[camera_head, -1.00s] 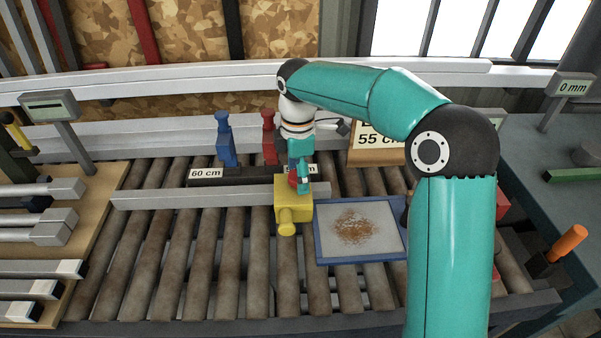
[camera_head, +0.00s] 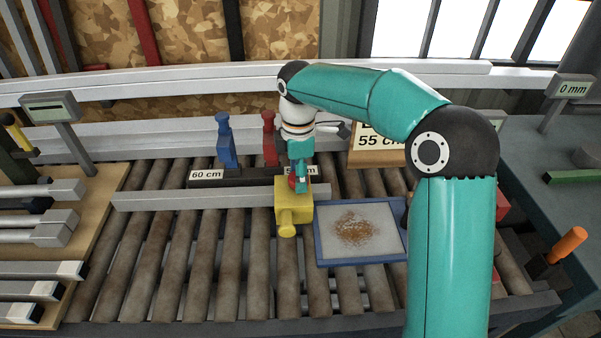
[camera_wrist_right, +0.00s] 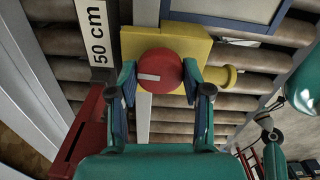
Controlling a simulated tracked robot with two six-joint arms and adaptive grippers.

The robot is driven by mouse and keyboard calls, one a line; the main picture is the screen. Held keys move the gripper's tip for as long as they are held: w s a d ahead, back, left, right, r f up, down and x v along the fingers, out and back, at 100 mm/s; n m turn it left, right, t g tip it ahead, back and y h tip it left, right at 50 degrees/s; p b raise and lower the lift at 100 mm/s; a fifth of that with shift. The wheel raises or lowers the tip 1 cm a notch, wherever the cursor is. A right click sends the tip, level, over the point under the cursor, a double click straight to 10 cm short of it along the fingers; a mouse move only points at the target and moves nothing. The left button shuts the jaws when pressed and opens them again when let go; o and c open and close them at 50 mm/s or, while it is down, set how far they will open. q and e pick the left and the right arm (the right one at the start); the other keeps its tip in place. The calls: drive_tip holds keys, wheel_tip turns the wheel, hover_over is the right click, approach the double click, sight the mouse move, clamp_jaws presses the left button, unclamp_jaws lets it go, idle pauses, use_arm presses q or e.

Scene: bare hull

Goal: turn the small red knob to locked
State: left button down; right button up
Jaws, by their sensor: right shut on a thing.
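The small red knob (camera_wrist_right: 160,72) is round, with a white line on its face, and sits on top of a yellow block (camera_wrist_right: 197,48). In the wrist view the line runs nearly level, from the knob's middle toward the left. My right gripper (camera_head: 299,176) is over the block, pointing down. Its two fingers (camera_wrist_right: 160,84) are shut on opposite sides of the knob. My left gripper is not in view.
A blue-framed tray (camera_head: 317,238) with brown grains lies right of the block. A blue clamp (camera_head: 225,142) and a red clamp (camera_head: 269,140) stand behind on a dark rail. A "55 cm" sign (camera_head: 378,142) stands at the back. Rollers in front are clear.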

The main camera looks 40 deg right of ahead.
drive_tip(key=m+p, duration=0.1)
drive_tip(key=m, duration=0.2)
drive_tip(key=m+p, duration=0.1)
drive_tip(key=m, duration=0.8)
drive_tip(key=shift+f+m+p, duration=0.1)
drive_tip(key=shift+m+p, duration=0.2)
drive_tip(key=shift+p, duration=0.1)
drive_tip(key=shift+s+m, duration=0.1)
drive_tip(key=shift+m, duration=2.2)
drive_tip(key=o, duration=1.2)
drive_tip(key=shift+c, duration=0.2)
